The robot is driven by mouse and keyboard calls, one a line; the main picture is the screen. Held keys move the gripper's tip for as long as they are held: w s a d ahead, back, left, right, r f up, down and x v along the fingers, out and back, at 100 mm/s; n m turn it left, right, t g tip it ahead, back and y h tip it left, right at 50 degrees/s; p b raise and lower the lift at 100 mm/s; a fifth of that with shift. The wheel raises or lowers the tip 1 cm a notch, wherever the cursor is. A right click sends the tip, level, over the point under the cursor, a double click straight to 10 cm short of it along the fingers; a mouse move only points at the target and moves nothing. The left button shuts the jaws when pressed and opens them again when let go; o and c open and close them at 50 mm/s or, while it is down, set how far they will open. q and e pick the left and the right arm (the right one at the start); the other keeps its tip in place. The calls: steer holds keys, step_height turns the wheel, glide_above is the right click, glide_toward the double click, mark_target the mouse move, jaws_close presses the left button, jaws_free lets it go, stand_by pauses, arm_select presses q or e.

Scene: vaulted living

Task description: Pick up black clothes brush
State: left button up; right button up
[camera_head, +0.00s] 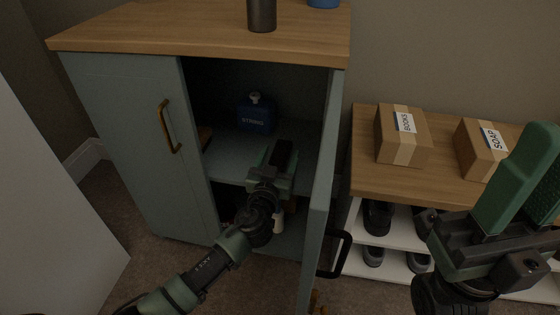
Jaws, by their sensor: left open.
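My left gripper (279,160) reaches into the open cabinet (120,110), over the front of its middle shelf. Its jaws are open. A black shape shows at its fingertips; I cannot tell whether this is the black clothes brush or the dark inner side of a finger. No brush can be made out clearly elsewhere. A small brown thing on the shelf (230,148) is partly hidden behind the left door. My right gripper (528,185) is raised at the right, with its green fingers apart and nothing seen between them.
A blue bottle (254,115) stands at the shelf's back. The cabinet's right door (318,215) is swung open beside my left arm. A dark cylinder (262,14) stands on the cabinet top. The bench at right holds a books box (402,145) and a soap box (478,150), above shoes.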

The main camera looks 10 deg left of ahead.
arm_select(q)
steer(key=shift+w, duration=0.4)
jaws_close()
steer(key=shift+r, duration=0.15)
